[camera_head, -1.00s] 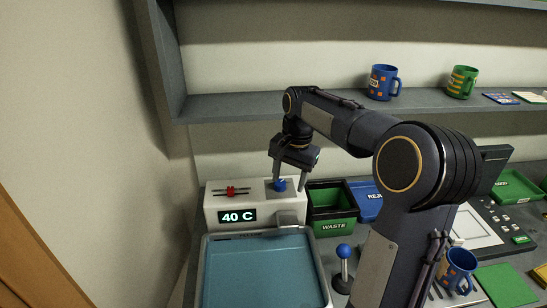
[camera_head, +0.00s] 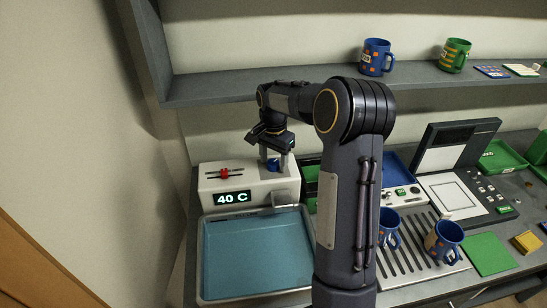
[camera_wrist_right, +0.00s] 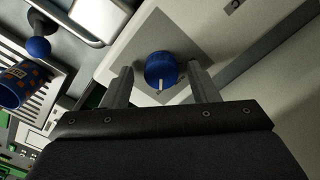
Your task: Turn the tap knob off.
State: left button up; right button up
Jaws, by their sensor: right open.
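The tap knob is blue with a white pointer mark and sits on a grey plate on top of the white tap unit (camera_head: 207,190). The knob (camera_wrist_right: 161,68) shows clearly in the right wrist view, its white mark toward the gripper. In the head view the knob (camera_head: 273,165) is partly hidden by my fingers. My right gripper (camera_wrist_right: 160,85) is open, with one finger on each side of the knob and a visible gap to it. The unit's display (camera_head: 232,198) reads 40 C, and a red slider (camera_head: 224,174) is beside it. My left gripper is not in view.
A teal water basin (camera_head: 255,255) lies in front of the unit. Two blue mugs (camera_head: 444,240) stand on a slatted rack to the right. A shelf above holds a blue mug (camera_head: 376,57) and a green mug (camera_head: 454,55). My right arm hides part of the counter.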

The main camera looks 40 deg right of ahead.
jog(key=shift+w+f, duration=0.1)
jog(key=c, duration=1)
jog(key=shift+n, duration=0.4)
jog(key=n, duration=0.4)
jog(key=shift+n, duration=0.3)
jog(key=n, duration=0.4)
jog(key=shift+n+b, duration=0.3)
jog(key=n, duration=0.5)
jog(key=shift+n, duration=2.5)
